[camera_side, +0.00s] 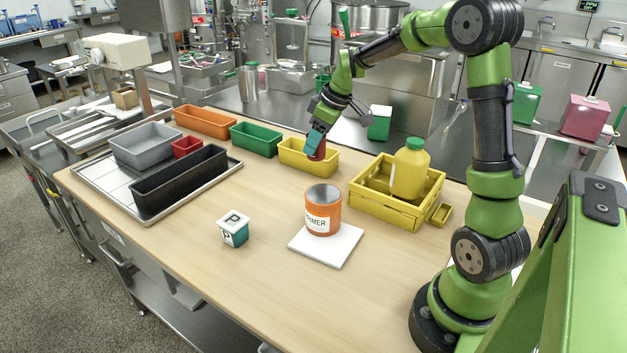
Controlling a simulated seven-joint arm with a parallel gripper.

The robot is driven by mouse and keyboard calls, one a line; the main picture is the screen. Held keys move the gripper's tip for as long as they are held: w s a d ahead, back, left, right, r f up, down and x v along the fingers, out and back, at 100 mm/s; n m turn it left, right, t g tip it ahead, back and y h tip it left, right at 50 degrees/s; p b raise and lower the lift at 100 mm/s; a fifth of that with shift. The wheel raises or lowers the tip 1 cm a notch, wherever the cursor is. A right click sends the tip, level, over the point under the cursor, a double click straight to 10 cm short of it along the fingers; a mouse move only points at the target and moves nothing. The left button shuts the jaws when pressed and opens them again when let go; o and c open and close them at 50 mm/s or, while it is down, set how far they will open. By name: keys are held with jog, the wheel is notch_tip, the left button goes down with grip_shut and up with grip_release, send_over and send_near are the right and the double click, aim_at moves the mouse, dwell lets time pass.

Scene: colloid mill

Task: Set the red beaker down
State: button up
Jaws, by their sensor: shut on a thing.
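The red beaker (320,152) is held at the end of my green arm. My gripper (316,141) is shut on it, and the fingers cover part of it. The beaker shows at the yellow bin (297,158), near that bin's right half. I cannot tell whether its base is inside the bin, behind its wall or touching its floor.
An orange container (323,214) stands on a white square plate (326,251). A yellow crate (386,211) holds a yellow bottle (409,170). A green bin (255,139) and orange bin (204,122) stand left. A small labelled box (233,230) sits in front.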

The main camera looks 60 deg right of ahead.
jog(key=s+a+n+g+y, duration=0.1)
jog(key=s+a+n+g, duration=0.1)
jog(key=s+a+n, duration=0.45)
jog(key=s+a+n+g+y, duration=0.15)
jog(key=s+a+n, duration=0.25)
jog(key=a+n, duration=0.55)
jog(key=s+a+n+g+y, duration=0.1)
jog(key=s+a+n+g, duration=0.4)
jog(key=a, duration=0.7)
notch_tip(320, 180, down, 11)
jog(key=shift+s+d+m+t+h, duration=0.15)
jog(key=shift+m+t, duration=0.15)
jog(key=shift+t, duration=0.3)
jog(key=shift+a+m+t+h, duration=0.1)
jog(key=shift+m+t, duration=0.2)
jog(key=shift+t, duration=0.25)
jog(key=shift+f, duration=1.9)
jog(key=o, duration=0.6)
jog(key=shift+f, duration=0.15)
jog(key=o, duration=0.4)
jog(key=shift+o, duration=0.2)
